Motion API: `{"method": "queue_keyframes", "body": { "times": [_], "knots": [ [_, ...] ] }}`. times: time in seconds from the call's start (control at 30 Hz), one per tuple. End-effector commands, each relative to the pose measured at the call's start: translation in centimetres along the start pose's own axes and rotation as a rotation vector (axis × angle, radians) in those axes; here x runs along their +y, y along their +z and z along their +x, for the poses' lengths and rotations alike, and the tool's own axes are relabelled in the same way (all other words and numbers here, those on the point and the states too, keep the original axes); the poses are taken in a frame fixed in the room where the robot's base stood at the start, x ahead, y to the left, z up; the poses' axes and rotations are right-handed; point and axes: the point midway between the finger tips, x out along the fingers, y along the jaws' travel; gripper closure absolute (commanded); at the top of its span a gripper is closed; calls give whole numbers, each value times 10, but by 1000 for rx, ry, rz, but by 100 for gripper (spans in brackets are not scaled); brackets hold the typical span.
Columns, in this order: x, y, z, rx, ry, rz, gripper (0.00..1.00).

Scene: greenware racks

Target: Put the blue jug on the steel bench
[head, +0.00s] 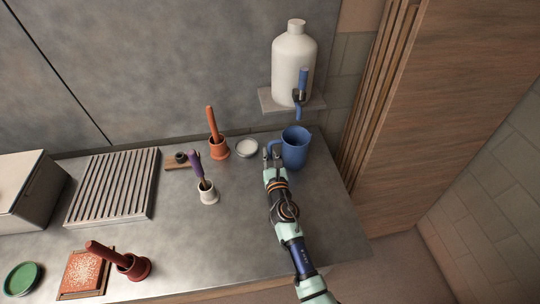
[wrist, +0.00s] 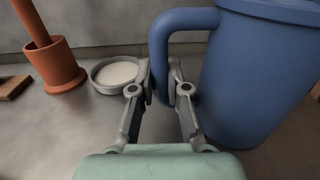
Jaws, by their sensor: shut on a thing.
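The blue jug (head: 296,147) stands upright at the right end of the steel bench (head: 240,235), below the white canister's tap. In the wrist view the jug (wrist: 258,75) fills the right side, with its handle (wrist: 160,45) towards the left. My gripper (head: 271,154) is at the handle side of the jug. In the wrist view my gripper (wrist: 162,82) is shut on the lower part of the handle, with one finger on each side. The jug's base looks to be at the bench surface, but I cannot tell whether it touches.
A small white dish (head: 247,147) and a terracotta pot with an orange handle (head: 219,148) are just left of the jug. A white pot with a purple handle (head: 208,193) stands further left. A white canister with a blue tap (head: 293,62) is behind. The front middle bench is clear.

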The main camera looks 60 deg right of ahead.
Motion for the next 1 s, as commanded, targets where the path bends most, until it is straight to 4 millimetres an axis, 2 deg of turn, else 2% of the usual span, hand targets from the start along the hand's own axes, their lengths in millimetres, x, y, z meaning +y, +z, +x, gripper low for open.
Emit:
{"method": "queue_keyframes", "body": {
  "times": [0.07, 0.1, 0.2, 0.23, 0.47, 0.57, 0.67, 1.0],
  "knots": [
    [0, -3, 0, -2, 0, -1, 100],
    [0, -2, 0, 0, 0, 0, 78],
    [0, -2, 0, 0, 0, 0, 62],
    [0, -2, 0, 0, 0, 0, 60],
    [0, -2, 0, 0, 0, 0, 60],
    [0, 4, 0, 0, 0, 0, 60],
    [0, 2, -16, 3, 0, -1, 60],
    [0, 1, -98, 1, 1, -2, 60]
  ]
}}
